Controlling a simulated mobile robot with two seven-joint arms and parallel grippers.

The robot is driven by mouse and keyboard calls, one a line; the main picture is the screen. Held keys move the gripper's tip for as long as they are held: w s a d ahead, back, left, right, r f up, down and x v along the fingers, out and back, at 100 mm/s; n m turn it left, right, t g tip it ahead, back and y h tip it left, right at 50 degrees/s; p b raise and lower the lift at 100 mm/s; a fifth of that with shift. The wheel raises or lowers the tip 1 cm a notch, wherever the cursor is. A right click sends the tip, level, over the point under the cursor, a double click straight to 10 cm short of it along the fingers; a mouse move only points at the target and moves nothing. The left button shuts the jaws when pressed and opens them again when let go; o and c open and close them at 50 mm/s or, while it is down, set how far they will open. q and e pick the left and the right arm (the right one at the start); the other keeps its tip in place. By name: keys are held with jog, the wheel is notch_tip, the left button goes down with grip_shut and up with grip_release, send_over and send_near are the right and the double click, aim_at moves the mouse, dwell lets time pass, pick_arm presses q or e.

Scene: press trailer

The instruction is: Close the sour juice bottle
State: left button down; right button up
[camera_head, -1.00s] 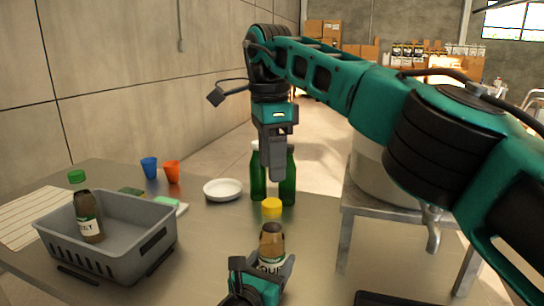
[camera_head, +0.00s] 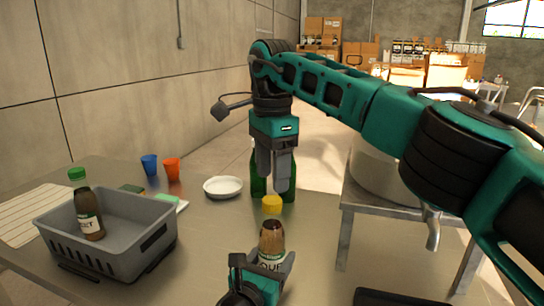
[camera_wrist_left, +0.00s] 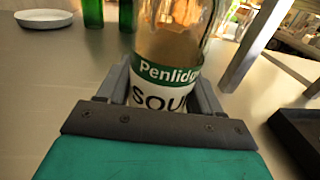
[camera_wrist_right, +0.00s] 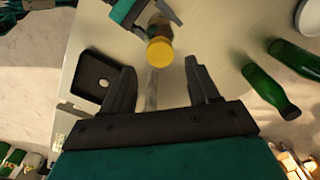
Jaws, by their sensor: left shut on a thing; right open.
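The sour juice bottle (camera_head: 271,238) stands upright at the front middle of the table, brown with a green and white label. Its label also shows in the left wrist view (camera_wrist_left: 165,85). A yellow cap (camera_head: 272,204) is at the bottle's top; it also shows in the right wrist view (camera_wrist_right: 159,52). I cannot tell how tightly it sits. My left gripper (camera_head: 264,264) is shut around the bottle's body. My right gripper (camera_head: 273,186) points down just above the cap, open and empty, with its two fingers (camera_wrist_right: 163,75) apart.
A grey basket (camera_head: 125,240) holding a green-capped bottle (camera_head: 89,215) stands at left. A white dish (camera_head: 223,187), blue cup (camera_head: 149,165), orange cup (camera_head: 172,170) and green bottles (camera_head: 258,178) stand behind. A black tray (camera_wrist_right: 100,76) lies to the right of the bottle in the head view.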

aim_at(272, 199)
notch_tip(272, 199, down, 5)
jog(key=shift+f, duration=0.1)
jog(key=shift+c, duration=0.4)
jog(key=c, duration=1)
jog(key=m, duration=1.8)
jog(key=shift+m, duration=0.3)
jog(key=m, duration=0.6)
jog(key=o, duration=1.3)
jog(key=shift+c, duration=0.2)
